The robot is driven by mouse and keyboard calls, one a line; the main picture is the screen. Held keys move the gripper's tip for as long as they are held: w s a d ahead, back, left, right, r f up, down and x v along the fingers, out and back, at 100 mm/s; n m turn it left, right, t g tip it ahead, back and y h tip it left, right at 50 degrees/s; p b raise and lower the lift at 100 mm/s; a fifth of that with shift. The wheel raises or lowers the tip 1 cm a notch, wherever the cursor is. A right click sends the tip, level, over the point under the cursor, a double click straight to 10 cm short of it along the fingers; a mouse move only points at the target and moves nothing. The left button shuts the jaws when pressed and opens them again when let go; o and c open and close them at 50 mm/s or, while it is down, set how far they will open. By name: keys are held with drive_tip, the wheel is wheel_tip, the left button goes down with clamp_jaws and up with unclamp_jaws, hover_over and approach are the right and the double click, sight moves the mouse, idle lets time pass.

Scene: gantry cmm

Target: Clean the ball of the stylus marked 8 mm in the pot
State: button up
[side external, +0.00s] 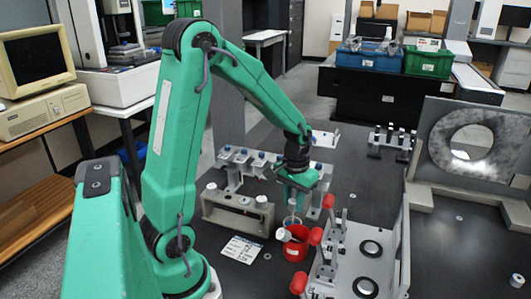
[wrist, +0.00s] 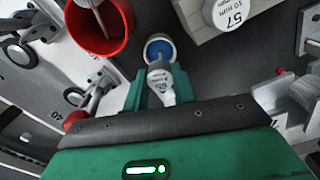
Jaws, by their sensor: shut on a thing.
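My gripper (side external: 298,186) is shut on a pale stylus (wrist: 160,83), which sits between the green jaws in the wrist view. Its head carries a printed mark that I cannot read in full.
A red cup (side external: 296,249) stands close by, with a grey-white rod in it. A grey block (side external: 236,214) holds a stylus cap marked 57, 10 mm (wrist: 229,13). A white fixture with red knobs (side external: 354,258) is at right. A rack (side external: 246,160) stands behind.

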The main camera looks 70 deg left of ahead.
drive_tip(key=m, duration=0.3)
drive_tip(key=shift+m, duration=0.4)
drive_tip(key=m, duration=0.4)
idle(0.3)
drive_tip(key=n, duration=1.1)
idle(0.3)
idle(0.4)
drive_tip(key=m, duration=0.5)
drive_tip(key=shift+m, duration=3.1)
